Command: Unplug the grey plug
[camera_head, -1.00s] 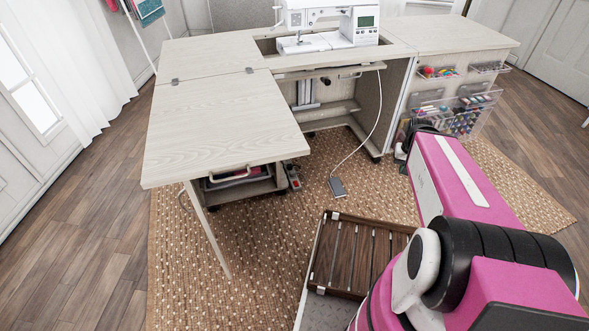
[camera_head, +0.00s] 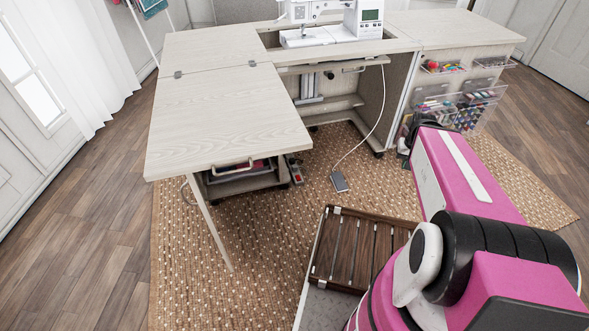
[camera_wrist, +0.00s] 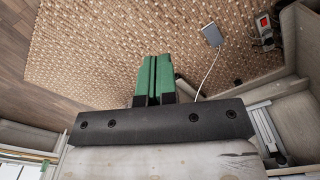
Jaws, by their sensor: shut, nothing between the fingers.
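A small power strip (camera_head: 295,173) with a red switch lies on the rug by the left cabinet drawers. It also shows in the wrist view (camera_wrist: 264,32), at the upper right, with something dark and pale at its end. I cannot make out the grey plug clearly. My gripper (camera_wrist: 153,60) has green fingers pressed together with nothing between them. It is over the rug, apart from the power strip, which lies to its right in the wrist view. In the head view my pink arm is at the lower right and the gripper is not visible.
The sewing cabinet's tabletop (camera_head: 222,115) overhangs the strip, with a leg (camera_head: 212,225) at its front left. A grey foot pedal (camera_head: 339,182) with a white cord lies on the rug. A wooden slatted panel (camera_head: 356,250) is in front. Clear bins (camera_head: 470,105) hang at the right.

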